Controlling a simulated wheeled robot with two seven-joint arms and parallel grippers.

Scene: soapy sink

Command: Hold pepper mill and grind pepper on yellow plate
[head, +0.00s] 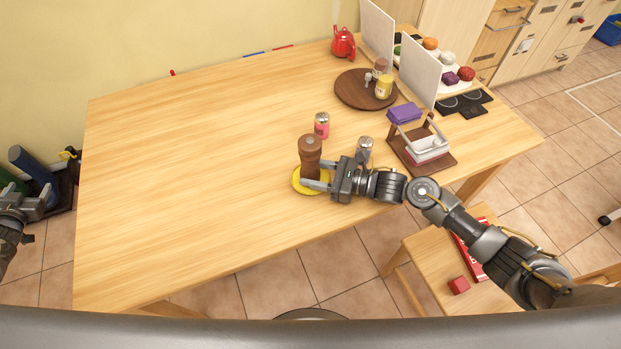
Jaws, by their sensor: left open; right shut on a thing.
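The brown wooden pepper mill (310,150) stands upright over the yellow plate (299,187) near the table's front edge. My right gripper (316,175) is shut on the lower part of the mill, coming from the right. Whether the mill's base touches the plate cannot be told. The gripper and the mill hide part of the plate. My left gripper (38,207) is at the far left edge of the view, off the table, open and empty, away from the mill and plate.
A red-labelled shaker (321,125) stands just behind the mill, and another shaker (365,147) behind my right gripper. A wooden rack (442,163), a round board (350,91) with jars, and a red teapot (343,43) are farther right. The table's left half is clear.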

